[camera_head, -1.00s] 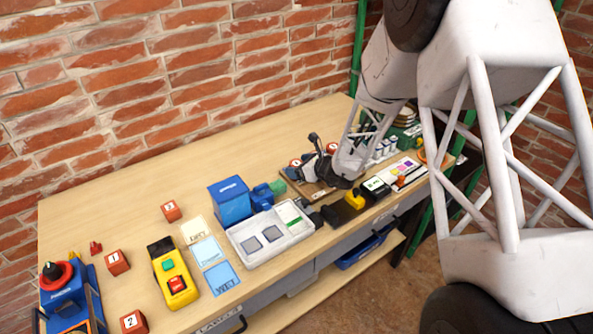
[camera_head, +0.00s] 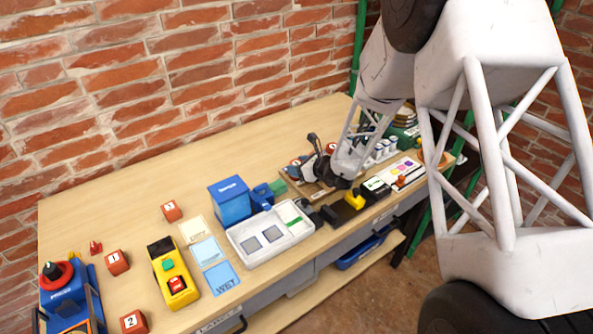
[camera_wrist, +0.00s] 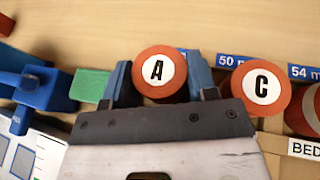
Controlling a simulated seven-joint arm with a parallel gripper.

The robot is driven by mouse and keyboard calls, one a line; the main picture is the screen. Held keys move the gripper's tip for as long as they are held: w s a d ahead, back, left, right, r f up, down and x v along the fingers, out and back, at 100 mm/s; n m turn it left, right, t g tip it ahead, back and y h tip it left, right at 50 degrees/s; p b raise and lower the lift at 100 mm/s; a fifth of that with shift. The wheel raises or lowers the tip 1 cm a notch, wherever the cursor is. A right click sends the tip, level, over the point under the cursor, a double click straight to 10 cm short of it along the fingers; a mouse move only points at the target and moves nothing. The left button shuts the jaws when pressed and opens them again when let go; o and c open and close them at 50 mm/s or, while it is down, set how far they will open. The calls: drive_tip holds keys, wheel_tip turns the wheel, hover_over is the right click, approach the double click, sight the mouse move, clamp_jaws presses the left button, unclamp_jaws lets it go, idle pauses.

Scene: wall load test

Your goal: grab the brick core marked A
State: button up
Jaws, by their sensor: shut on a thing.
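The brick core marked A (camera_wrist: 160,72) is a round red-orange core with a black A on a white disc. In the wrist view it sits between the two blue fingers of my gripper (camera_wrist: 160,80), which are shut on its sides. In the head view my gripper (camera_head: 320,168) is low over the wooden core board, and the letters there are too small to read.
A blue device (camera_wrist: 42,88) and a green block (camera_wrist: 91,85) are left of the fingers. Blue size labels (camera_wrist: 238,61) line the board behind the cores. A white tray (camera_head: 291,243) and blue box (camera_head: 230,202) stand left of my gripper. The back left bench is clear.

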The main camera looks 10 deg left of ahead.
drive_tip(key=shift+c, duration=0.5)
drive_tip(key=shift+r, duration=5)
